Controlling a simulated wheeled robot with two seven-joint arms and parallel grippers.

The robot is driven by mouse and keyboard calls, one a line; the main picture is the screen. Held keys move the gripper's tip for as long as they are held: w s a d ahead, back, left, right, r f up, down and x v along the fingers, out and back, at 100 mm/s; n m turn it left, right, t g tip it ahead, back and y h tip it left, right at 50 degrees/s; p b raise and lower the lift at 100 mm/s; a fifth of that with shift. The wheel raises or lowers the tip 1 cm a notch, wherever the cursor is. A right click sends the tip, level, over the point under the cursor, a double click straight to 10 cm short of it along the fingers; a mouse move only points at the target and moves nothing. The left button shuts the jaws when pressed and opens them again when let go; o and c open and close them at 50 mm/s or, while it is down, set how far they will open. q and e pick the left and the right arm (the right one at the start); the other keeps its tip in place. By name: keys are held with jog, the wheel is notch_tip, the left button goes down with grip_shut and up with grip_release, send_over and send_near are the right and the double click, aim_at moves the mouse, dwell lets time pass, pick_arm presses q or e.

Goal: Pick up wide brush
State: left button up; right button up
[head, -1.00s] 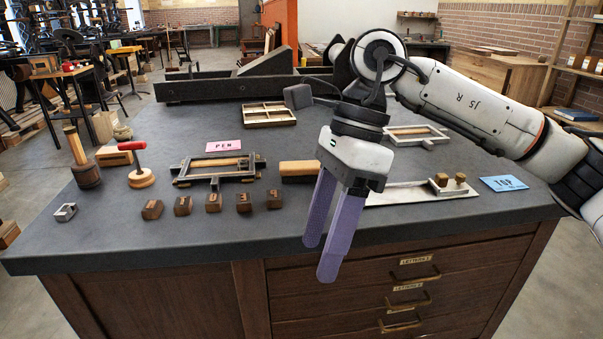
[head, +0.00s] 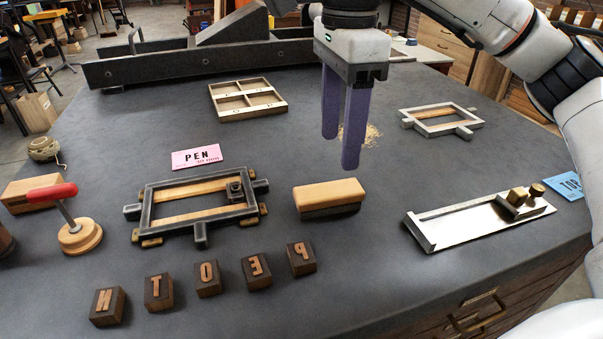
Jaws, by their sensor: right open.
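The wide brush (head: 328,195) looks to be the block with a pale wooden back and dark underside, lying on the grey tabletop in the middle of the head view. My right gripper (head: 341,152) points down with two purple fingers. It is open, with nothing between its fingers. Its fingertips show just above and behind the brush in the picture, apart from it. How high they are above the table is hard to tell. My left gripper is not in view.
A dark metal frame (head: 146,213) is left of the brush, with several letter blocks (head: 208,279) in front. A metal composing stick (head: 440,228) lies to the right. A divided wooden tray (head: 282,101) and a light frame (head: 411,112) are farther back. Bare tabletop surrounds the brush.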

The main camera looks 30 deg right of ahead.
jog(key=b, duration=0.2)
send_over(329, 190)
jog(key=d, duration=0.1)
jog(key=f, duration=0.4)
jog(key=shift+s+d+f, duration=0.1)
jog(key=shift+d+f, duration=0.1)
jog(key=shift+f, duration=0.1)
jog(key=f+b, duration=0.1)
jog(key=f, duration=0.1)
jog(key=a+f, duration=0.1)
jog(key=f, duration=0.1)
jog(key=shift+a+f+b, duration=0.15)
jog(key=shift+f+b, duration=0.15)
jog(key=shift+b, duration=0.1)
jog(key=shift+f, duration=0.35)
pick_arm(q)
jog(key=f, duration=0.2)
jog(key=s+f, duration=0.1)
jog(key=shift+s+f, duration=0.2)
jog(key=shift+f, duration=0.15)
